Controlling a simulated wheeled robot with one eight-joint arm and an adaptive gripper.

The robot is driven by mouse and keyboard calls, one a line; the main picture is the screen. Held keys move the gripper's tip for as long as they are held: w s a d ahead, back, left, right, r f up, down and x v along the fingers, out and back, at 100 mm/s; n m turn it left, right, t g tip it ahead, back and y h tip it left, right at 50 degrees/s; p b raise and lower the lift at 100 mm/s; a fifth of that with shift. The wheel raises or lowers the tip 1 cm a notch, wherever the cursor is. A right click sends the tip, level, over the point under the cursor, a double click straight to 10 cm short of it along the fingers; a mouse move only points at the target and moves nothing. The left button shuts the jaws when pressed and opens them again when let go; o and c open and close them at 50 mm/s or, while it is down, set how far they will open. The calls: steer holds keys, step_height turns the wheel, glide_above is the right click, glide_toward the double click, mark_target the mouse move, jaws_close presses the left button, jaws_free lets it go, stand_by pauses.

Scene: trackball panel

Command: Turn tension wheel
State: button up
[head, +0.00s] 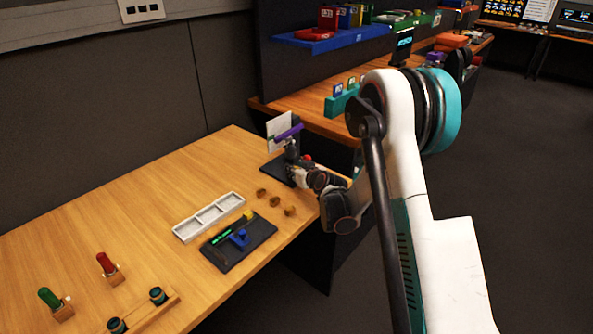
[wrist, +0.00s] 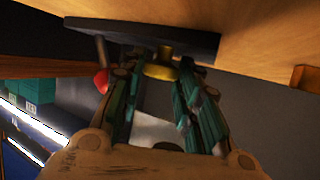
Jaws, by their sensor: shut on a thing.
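The tension wheel appears to be the yellow, brass-like knob (wrist: 162,66) in the wrist view, in front of a dark base plate (wrist: 140,35). My gripper (wrist: 163,75) has its two teal fingers on either side of this knob and is shut on it. In the head view my gripper (head: 297,174) is at the black stand (head: 274,170) at the table's far right end. A purple bar (head: 289,132) and a white card (head: 277,126) are on the stand. A red ball (wrist: 102,81) on a lever is left of my fingers. The knob is hidden in the head view.
Several small brown knobs (head: 275,201), a white tray (head: 209,217) and a dark panel with a blue part (head: 238,240) lie near the stand. Red (head: 106,264) and green (head: 48,298) handles stand at the front left. Bare wood (head: 150,200) lies to the left.

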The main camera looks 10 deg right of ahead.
steer(key=shift+m+h, duration=0.7)
steer(key=shift+h, duration=0.1)
steer(key=o, duration=0.7)
steer(key=v, duration=1.2)
steer(key=shift+s+f, duration=0.1)
